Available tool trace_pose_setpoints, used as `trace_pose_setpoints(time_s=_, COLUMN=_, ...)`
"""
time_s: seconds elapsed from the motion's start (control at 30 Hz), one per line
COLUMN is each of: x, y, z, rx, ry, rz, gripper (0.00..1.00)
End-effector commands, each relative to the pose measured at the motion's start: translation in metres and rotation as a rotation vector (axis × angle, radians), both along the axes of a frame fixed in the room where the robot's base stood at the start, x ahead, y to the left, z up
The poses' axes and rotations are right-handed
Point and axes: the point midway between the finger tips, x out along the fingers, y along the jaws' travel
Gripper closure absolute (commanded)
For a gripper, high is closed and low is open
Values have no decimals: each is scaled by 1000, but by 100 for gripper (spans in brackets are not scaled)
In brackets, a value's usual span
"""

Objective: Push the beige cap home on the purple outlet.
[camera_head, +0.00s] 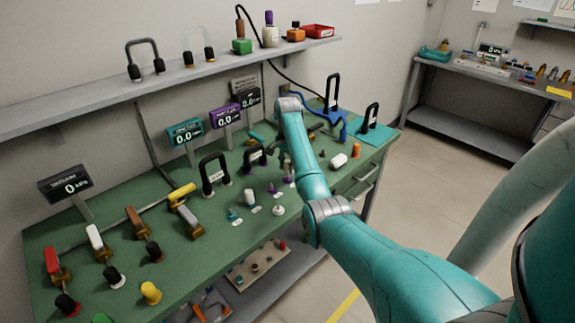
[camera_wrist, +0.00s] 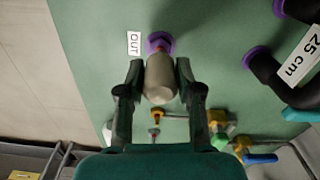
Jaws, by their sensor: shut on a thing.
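In the wrist view, the beige cap (camera_wrist: 161,84) is a rounded cylinder between the two dark fingers of my gripper (camera_wrist: 159,70). The fingers are shut on its sides. The purple outlet (camera_wrist: 157,38) is just beyond the cap's far end, with its round flange on the green surface and part of its purple body showing. The cap's far end meets or overlaps the outlet; I cannot tell how deep it sits. A white label reading OUT (camera_wrist: 134,43) is left of the outlet. In the head view, my arm largely hides this spot.
The green bench (camera_head: 115,235) carries displays and fittings; a shelf (camera_head: 70,108) runs above.

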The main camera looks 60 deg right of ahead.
Motion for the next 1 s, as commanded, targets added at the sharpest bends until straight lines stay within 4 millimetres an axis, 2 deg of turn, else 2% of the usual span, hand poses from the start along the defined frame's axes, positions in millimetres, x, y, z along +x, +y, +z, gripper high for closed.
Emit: trace_pose_setpoints(time_s=1.0, x=0, y=0, z=-22, rx=1, ry=1, rz=0, gripper=95)
